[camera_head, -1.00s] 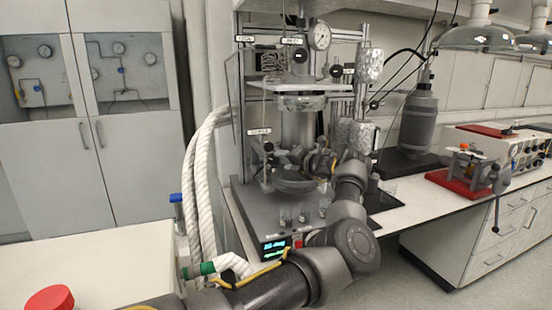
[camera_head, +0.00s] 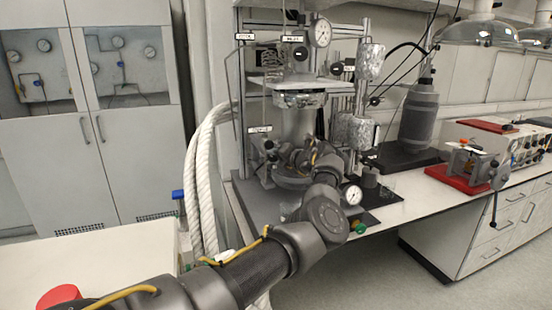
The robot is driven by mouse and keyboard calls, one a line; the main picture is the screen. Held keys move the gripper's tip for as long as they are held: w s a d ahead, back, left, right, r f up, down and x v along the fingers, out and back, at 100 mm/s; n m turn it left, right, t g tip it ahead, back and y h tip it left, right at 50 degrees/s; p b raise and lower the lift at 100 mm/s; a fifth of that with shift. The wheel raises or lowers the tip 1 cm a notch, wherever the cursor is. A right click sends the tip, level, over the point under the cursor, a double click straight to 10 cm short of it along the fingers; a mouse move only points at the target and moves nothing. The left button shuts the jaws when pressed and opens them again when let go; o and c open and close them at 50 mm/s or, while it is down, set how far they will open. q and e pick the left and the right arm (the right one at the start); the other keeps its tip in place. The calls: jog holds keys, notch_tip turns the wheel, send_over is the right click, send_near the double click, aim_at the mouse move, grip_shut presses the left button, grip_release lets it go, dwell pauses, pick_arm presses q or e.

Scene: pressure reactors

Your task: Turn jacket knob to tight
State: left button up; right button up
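The pressure reactor (camera_head: 303,112) stands on a grey base (camera_head: 258,203) in its metal frame. A white label (camera_head: 260,129) hangs at its left, with a small dark knob (camera_head: 268,146) below; the lettering is too small to read, so I cannot tell which knob is the jacket knob. My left gripper (camera_head: 312,158) is at the front of the lower vessel, right of that small knob, at the dark ring (camera_head: 290,181). Its fingers blend with the dark parts, so their opening and any contact are unclear. My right gripper is not in view.
A pressure gauge (camera_head: 352,194) and a green knob (camera_head: 360,228) sit close right of my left wrist. A grey cylinder (camera_head: 419,118) and a red-based device (camera_head: 460,176) stand farther right on the bench. White hoses (camera_head: 203,180) hang left of the reactor.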

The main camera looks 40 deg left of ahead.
pick_arm(q)
jog(key=shift+f+b, duration=0.2)
jog(key=shift+b, duration=0.2)
jog(key=shift+c, duration=0.3)
jog(key=m+b, duration=0.1)
jog(key=m+y+b, duration=0.1)
jog(key=b, duration=0.1)
jog(key=shift+f+g, duration=0.3)
jog(key=shift+r+m+y+b, duration=0.2)
jog(key=shift+m+y+b, duration=0.4)
jog(key=shift+m, duration=0.4)
jog(key=shift+r+m, duration=0.15)
jog(key=shift+m, duration=0.25)
jog(key=o, duration=0.7)
jog(key=d+b, duration=0.1)
jog(key=d, duration=0.9)
jog(key=shift+s+d+r, duration=0.2)
jog(key=shift+s+d, duration=0.2)
jog(key=shift+s, duration=0.05)
